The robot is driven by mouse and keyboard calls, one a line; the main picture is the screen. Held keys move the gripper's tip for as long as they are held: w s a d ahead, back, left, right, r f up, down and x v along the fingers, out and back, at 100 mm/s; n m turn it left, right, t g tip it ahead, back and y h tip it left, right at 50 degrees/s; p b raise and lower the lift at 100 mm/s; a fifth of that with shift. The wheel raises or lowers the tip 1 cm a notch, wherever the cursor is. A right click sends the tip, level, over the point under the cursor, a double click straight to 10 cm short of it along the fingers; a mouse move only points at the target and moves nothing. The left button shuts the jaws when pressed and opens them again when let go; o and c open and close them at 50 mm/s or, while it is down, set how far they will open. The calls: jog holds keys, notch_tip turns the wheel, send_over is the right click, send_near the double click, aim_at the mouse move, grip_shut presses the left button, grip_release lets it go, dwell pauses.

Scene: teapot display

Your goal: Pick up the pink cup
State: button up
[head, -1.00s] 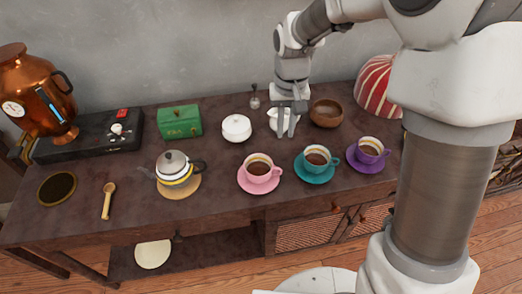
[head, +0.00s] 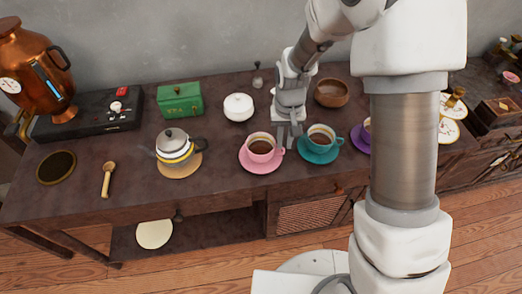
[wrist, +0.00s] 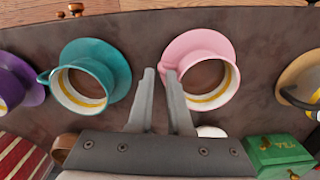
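The pink cup (head: 261,148) stands upright on a pink saucer (head: 247,167) near the front of the dark table, with brown liquid inside. In the wrist view the pink cup (wrist: 212,78) is right of my fingers, its handle side towards them. My gripper (head: 289,136) is between the pink cup and the teal cup (head: 321,138). In the wrist view my gripper (wrist: 160,74) has its fingers apart with bare table between them. The right finger overlaps the pink saucer's edge and partly hides the handle; I cannot tell whether they touch.
The teal cup's saucer (head: 318,155) is close on the right. A purple saucer (head: 360,139) is partly behind my arm. A teapot (head: 174,147) stands on the left. A white lidded pot (head: 238,107), a green tea box (head: 180,100) and a wooden bowl (head: 331,93) stand behind.

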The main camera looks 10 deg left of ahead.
aim_at(284, 150)
notch_tip(284, 150, down, 4)
jog(key=shift+s+b, duration=0.15)
jog(key=shift+b, duration=0.15)
grip_shut()
dwell(1.3)
